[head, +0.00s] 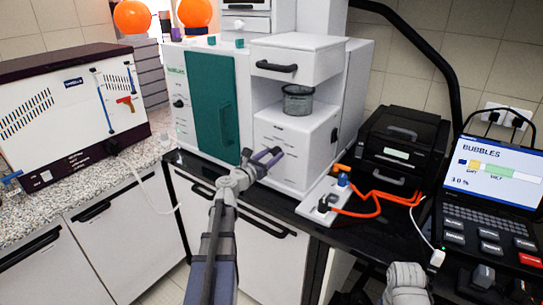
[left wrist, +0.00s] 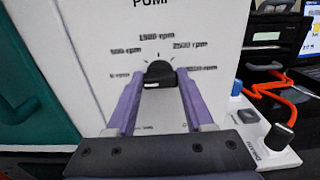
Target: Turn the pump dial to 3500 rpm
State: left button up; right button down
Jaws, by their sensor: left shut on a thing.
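The black pump dial (left wrist: 159,74) is on the white panel of the shaker (head: 290,140), under the word PUMP. Its scale shows 1500 rpm and 2500 rpm above it, with 500 rpm and 0 rpm to the left. A lower right label is partly covered by a finger. My left gripper (left wrist: 158,82) has its purple fingers on both sides of the dial and is shut on it. In the head view my left gripper (head: 270,157) reaches the panel and hides the dial. I cannot tell exactly where the dial points.
A green door (head: 212,105) is left of the panel. A white box with knobs (head: 325,203) and orange cables (head: 372,198) sits to the right on the black bench. A black printer-like device (head: 402,145) and a screen reading BUBBLES (head: 500,165) stand farther right.

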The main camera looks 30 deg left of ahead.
pick_arm(q)
jog(key=shift+m, duration=0.3)
grip_shut()
jog(key=m, duration=0.4)
jog(key=shift+m, duration=0.3)
jog(key=m, duration=0.5)
jog(key=shift+d+f, duration=0.1)
jog(key=shift+d, duration=0.05)
jog(key=m, duration=0.5)
jog(key=shift+f, duration=0.1)
jog(key=shift+f+m+b, duration=0.15)
jog(key=shift+m+b, duration=0.05)
jog(key=shift+m, duration=5)
jog(key=shift+f+m+b, duration=0.1)
jog(key=shift+m+b, duration=0.1)
jog(key=shift+m, duration=5)
jog(key=shift+s, duration=0.1)
